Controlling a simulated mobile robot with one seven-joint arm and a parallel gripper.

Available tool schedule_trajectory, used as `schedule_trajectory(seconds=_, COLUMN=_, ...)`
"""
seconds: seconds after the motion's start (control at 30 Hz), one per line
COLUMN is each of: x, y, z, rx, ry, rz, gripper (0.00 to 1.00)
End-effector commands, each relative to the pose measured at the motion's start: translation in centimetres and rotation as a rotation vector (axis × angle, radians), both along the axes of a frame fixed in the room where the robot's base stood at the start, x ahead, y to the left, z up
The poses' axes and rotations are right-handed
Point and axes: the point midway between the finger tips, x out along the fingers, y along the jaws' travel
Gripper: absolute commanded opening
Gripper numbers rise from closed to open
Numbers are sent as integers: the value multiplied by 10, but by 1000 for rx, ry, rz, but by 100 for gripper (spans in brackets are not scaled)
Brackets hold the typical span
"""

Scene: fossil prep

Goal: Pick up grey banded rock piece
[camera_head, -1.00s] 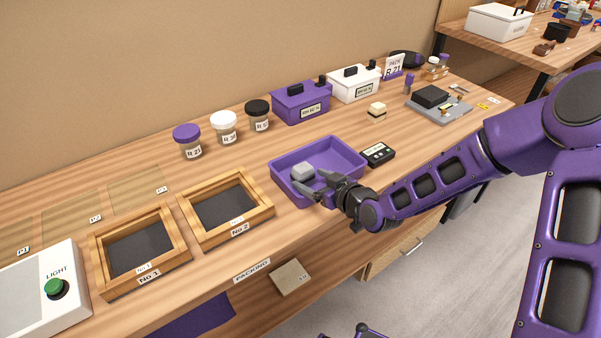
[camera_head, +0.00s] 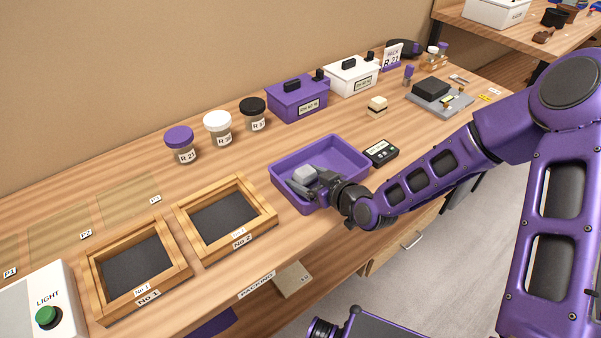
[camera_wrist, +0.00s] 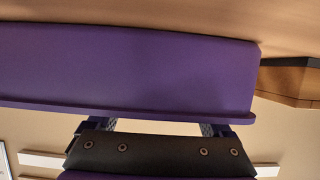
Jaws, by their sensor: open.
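A pale grey piece (camera_head: 304,173) lies in the purple tray (camera_head: 340,150), towards its near left side; I cannot make out bands on it at this size. My gripper (camera_head: 307,181) is open and low at the tray's near side, with its fingers close around or beside the grey piece. Whether they touch it I cannot tell. In the wrist view a broad purple wall (camera_wrist: 120,65), apparently the tray's, covers the fingertips, and the grey piece does not show there.
Two wooden frames, No 1 (camera_head: 174,245) and No 2 (camera_head: 262,205), stand left of the tray. A small black device (camera_head: 381,152) is close at its right. A cream block with a dark band (camera_head: 377,106), jars and lidded boxes stand behind. The table's front edge is near.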

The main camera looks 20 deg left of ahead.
Motion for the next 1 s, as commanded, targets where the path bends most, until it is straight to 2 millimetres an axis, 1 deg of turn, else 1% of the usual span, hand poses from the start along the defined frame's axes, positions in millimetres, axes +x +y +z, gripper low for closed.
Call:
schedule_trajectory(seconds=0.37, x=-2, y=-1, z=-2, rx=0, ry=0, rz=0, gripper=84)
schedule_trajectory(seconds=0.4, x=-2, y=-1, z=-2, rx=0, ry=0, rz=0, gripper=77)
schedule_trajectory(seconds=0.47, x=-2, y=-1, z=-2, rx=0, ry=0, rz=0, gripper=66)
schedule_trajectory(seconds=0.5, x=-2, y=-1, z=-2, rx=0, ry=0, rz=0, gripper=59)
schedule_trajectory(seconds=0.77, x=-2, y=-1, z=-2, rx=0, ry=0, rz=0, gripper=12)
schedule_trajectory(seconds=0.8, x=-2, y=-1, z=-2, rx=0, ry=0, rz=0, gripper=5)
schedule_trajectory(seconds=0.83, x=-2, y=-1, z=-2, rx=0, ry=0, rz=0, gripper=0)
schedule_trajectory(seconds=1.0, x=-1, y=-1, z=-1, rx=1, ry=-2, rz=0, gripper=0)
